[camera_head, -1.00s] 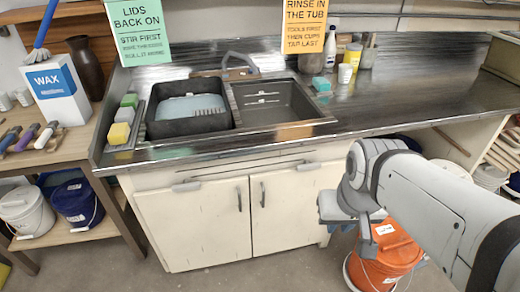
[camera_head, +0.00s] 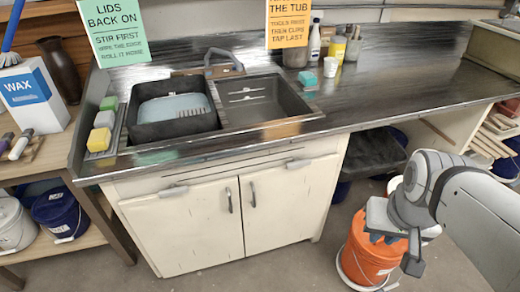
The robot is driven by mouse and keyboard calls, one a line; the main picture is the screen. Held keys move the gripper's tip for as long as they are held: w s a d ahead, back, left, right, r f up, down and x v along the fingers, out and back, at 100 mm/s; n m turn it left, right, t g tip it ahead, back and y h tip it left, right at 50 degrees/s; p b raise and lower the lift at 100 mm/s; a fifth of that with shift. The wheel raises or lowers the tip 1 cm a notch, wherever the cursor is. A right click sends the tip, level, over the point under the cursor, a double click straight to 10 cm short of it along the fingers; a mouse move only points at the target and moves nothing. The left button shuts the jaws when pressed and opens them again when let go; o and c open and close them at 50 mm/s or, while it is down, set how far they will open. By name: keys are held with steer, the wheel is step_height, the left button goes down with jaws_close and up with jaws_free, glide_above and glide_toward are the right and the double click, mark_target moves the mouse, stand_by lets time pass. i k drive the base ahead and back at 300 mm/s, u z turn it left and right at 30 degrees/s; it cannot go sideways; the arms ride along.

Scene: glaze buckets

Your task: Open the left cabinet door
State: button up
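The left cabinet door (camera_head: 187,228) is a cream panel under the sink counter. It is closed, flush beside the right door (camera_head: 292,203). Its upright metal handle (camera_head: 229,200) sits near its right edge, close to the right door's handle (camera_head: 252,194). My gripper (camera_head: 392,246) is at the lower right, in front of the orange bucket (camera_head: 361,252) in the picture and well to the right of both doors. Its fingers are small and partly hidden by its own body, so I cannot tell whether they are open. I see nothing held in it.
The counter (camera_head: 395,92) holds a black tub (camera_head: 176,130) and a sink basin (camera_head: 262,100). Its front edge overhangs the doors. A wooden side shelf with a blue bucket (camera_head: 60,212) stands at the left. The floor right of the cabinet holds the orange bucket.

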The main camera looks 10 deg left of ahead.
mark_target(200, 229)
steer(key=z, duration=0.05)
steer(key=k, duration=1)
steer(key=u, duration=0.45)
steer(key=i, duration=1)
steer(key=u, duration=0.1)
